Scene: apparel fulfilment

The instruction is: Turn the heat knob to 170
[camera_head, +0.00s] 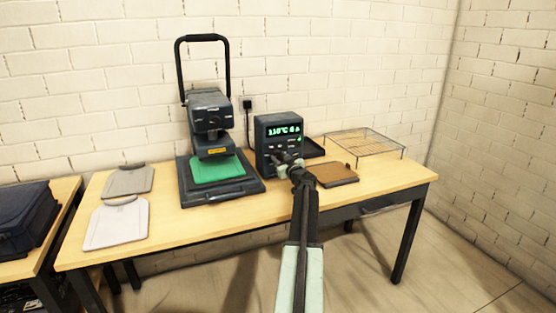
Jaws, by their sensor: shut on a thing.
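The control box (265,131) stands on the wooden table, right of the heat press. Its green display (284,131) seems to read about 110 °C, though the digits are small. My gripper (282,158) is at the lower front of the box, shut at the place of the heat knob. The knob itself is hidden behind my gripper, so its pointer cannot be seen. The heat press (209,112) has a black loop handle standing up and a green pad (217,169) on its lower plate.
A brown tray (335,174) and a wire rack (362,143) are at right. A dark blue case (22,214) sits on another table. The brick wall is close behind.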

